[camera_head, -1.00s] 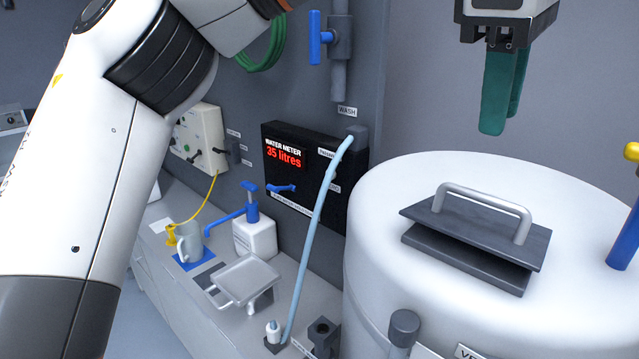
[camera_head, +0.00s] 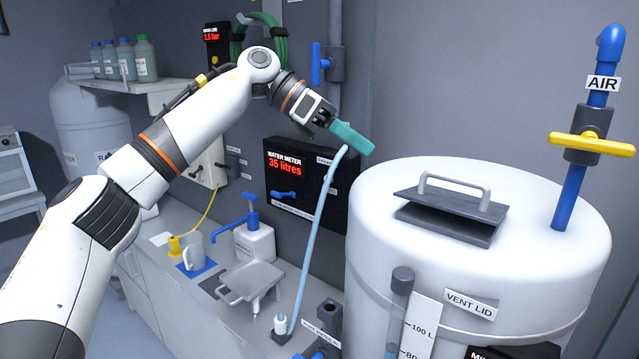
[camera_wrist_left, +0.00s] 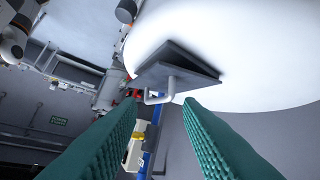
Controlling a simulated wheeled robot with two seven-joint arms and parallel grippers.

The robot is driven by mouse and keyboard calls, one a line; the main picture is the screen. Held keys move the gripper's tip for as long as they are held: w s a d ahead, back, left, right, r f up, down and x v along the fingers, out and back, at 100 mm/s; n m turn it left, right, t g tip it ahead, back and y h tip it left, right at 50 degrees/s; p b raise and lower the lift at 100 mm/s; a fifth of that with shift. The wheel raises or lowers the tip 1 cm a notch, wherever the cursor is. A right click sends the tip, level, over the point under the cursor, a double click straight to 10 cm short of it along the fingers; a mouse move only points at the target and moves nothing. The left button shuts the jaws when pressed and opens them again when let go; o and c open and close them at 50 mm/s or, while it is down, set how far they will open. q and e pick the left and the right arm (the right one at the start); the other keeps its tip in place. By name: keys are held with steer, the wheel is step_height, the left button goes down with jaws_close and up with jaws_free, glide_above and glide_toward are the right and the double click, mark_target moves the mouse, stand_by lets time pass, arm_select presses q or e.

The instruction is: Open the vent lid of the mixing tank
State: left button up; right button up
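The mixing tank (camera_head: 376,250) is a big white drum at the right in the head view, labelled VENT LID (camera_head: 470,304). On its top is the dark grey vent lid (camera_head: 415,199) with a light grey bar handle (camera_head: 455,184). The lid plate sits above a second dark plate, with a gap between them. My left gripper (camera_head: 368,146) has teal fingers and is beyond and left of the lid, clear of it. In the left wrist view the fingers (camera_wrist_left: 158,105) are apart and empty, with the lid (camera_wrist_left: 180,62) and handle (camera_wrist_left: 170,95) ahead. My right gripper is out of view.
A blue AIR pipe (camera_head: 570,200) with a yellow valve handle (camera_head: 590,144) rises at the tank's right. A light-blue hose (camera_head: 315,235) and the water meter (camera_head: 285,170) are left of the tank.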

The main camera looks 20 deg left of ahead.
arm_select(q)
steer(key=w+a+f+n+t+h, duration=0.3)
steer(key=w+a+f+n+t, duration=0.1)
steer(key=w+a+f+n, duration=0.4)
step_height(320, 180, down, 3)
steer(key=shift+r+h, duration=0.15)
steer(key=shift+h, duration=0.25)
